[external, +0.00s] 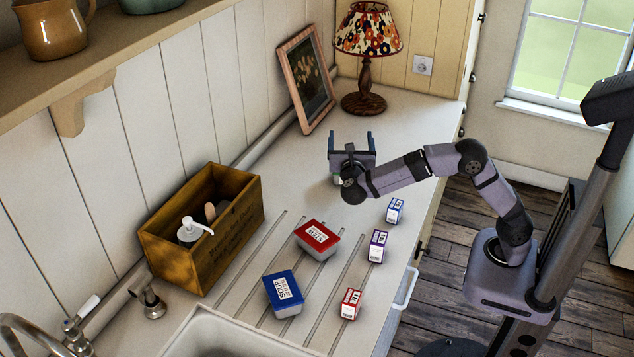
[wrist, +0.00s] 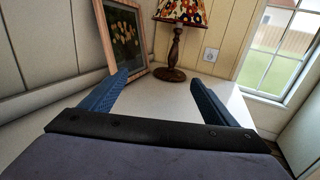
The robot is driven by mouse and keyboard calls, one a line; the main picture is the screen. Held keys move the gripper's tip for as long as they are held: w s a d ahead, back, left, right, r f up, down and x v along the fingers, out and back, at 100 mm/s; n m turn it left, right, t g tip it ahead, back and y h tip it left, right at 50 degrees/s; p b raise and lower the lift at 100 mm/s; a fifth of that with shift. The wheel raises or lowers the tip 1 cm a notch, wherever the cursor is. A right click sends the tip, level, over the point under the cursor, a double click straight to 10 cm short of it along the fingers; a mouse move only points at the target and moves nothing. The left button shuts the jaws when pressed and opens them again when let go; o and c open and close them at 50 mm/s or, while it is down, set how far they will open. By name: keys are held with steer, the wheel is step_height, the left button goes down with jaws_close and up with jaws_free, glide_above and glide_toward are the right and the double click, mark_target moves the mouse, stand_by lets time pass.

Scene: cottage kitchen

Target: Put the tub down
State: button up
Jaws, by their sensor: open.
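Two tubs sit on the counter's grooved drainer in the external view. One tub has a red lid marked STEW (external: 317,238), and the other has a blue lid marked SOUP (external: 284,292). Both rest there with nothing gripping them. My gripper (external: 349,138) is open and empty above the counter, beyond the tubs and pointing towards the lamp end. In the wrist view, its two blue fingers (wrist: 160,92) are wide apart with nothing between them. No tub shows in the wrist view.
A wooden crate (external: 160,241) holding a pump bottle (external: 191,231) stands by the wall. Small blue (external: 395,210), purple (external: 377,246) and red (external: 350,303) boxes line the front edge. A lamp (external: 366,75) and picture frame (external: 306,80) stand at the far end. The sink (external: 225,335) is nearest.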

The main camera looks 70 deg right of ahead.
step_height(320, 180, up, 7)
steer(key=w+d+f+n+t+y, duration=0.5)
steer(key=w+d+f+n+y, duration=0.35)
steer(key=n+y, duration=0.2)
steer(key=s+a+r+n+t+y+b, duration=0.1)
steer(key=s+a+r+n+t+y, duration=0.1)
steer(key=s+a+r+n+y, duration=0.25)
steer(key=s+a+r+n+t+y, duration=0.1)
steer(key=s+r+n+t+y, duration=0.2)
steer(key=s+y, duration=0.4)
steer(key=shift+y, duration=0.7)
steer(key=f, duration=0.9)
steer(key=shift+a+f, duration=0.3)
steer(key=shift+f, duration=0.05)
step_height(320, 180, down, 9)
steer(key=shift+r, duration=0.15)
steer(key=shift+w+a+r, duration=0.25)
steer(key=shift+w, duration=0.35)
steer(key=shift+p+x, duration=0.45)
steer(key=shift+x, duration=2.7)
steer(key=c, duration=1.4)
steer(key=shift+c, duration=0.2)
